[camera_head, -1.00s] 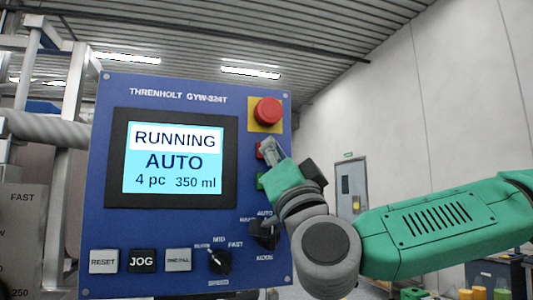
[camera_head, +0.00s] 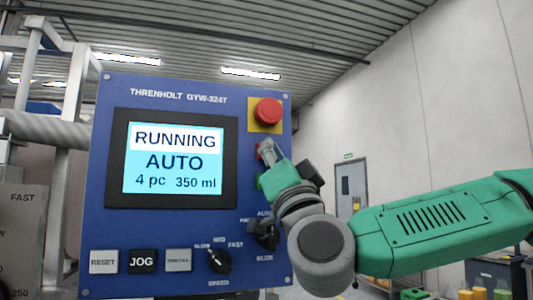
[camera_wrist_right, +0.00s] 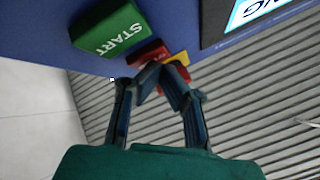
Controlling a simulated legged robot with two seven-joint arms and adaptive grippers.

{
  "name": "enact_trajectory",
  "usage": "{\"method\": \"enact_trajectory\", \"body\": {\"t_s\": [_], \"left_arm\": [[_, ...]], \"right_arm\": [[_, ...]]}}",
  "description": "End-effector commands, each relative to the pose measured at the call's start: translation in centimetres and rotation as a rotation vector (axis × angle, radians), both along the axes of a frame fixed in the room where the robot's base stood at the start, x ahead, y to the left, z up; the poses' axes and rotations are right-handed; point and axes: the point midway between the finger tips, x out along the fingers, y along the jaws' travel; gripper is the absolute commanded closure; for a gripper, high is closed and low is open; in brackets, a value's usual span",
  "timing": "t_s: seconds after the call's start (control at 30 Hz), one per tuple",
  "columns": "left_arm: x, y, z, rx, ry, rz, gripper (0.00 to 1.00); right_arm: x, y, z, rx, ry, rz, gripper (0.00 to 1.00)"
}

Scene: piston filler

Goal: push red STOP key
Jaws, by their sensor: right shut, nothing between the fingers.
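The red STOP key (camera_wrist_right: 147,54) shows in the right wrist view between the green START key and the yellow plate; its label is not readable. In the head view it is mostly hidden behind my right gripper (camera_head: 268,150), below the emergency button. The right fingers are shut and empty. In the right wrist view the fingertips (camera_wrist_right: 154,70) overlap the red key's edge; I cannot tell whether they touch it. The green START key (camera_wrist_right: 108,28) is beside it. The screen (camera_head: 174,158) reads RUNNING and AUTO. My left gripper is not in view.
A red mushroom button (camera_head: 267,111) on a yellow plate (camera_head: 252,125) sits just above the fingertips. The selector knob (camera_head: 264,235) is below, close to my right wrist. A speed knob (camera_head: 219,261) and the JOG key (camera_head: 142,261) are along the panel's (camera_head: 105,225) bottom.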

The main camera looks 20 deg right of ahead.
Motion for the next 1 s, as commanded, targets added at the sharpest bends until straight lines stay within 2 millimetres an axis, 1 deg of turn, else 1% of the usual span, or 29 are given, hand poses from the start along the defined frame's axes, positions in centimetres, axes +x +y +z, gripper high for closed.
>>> {"method": "enact_trajectory", "body": {"t_s": [0.47,0.57,0.83,1.0], "left_arm": [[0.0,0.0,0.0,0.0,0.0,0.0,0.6],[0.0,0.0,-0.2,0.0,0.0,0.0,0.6],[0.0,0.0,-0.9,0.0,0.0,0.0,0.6],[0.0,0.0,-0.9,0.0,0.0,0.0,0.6]], "right_arm": [[0.3,0.0,0.0,-0.001,0.001,0.0,1.0],[0.1,0.0,0.0,0.0,0.0,0.0,1.0],[-1.3,0.0,-0.1,-0.001,-0.001,0.0,1.0],[-1.4,0.0,0.0,-0.001,0.0,-0.001,1.0]]}}
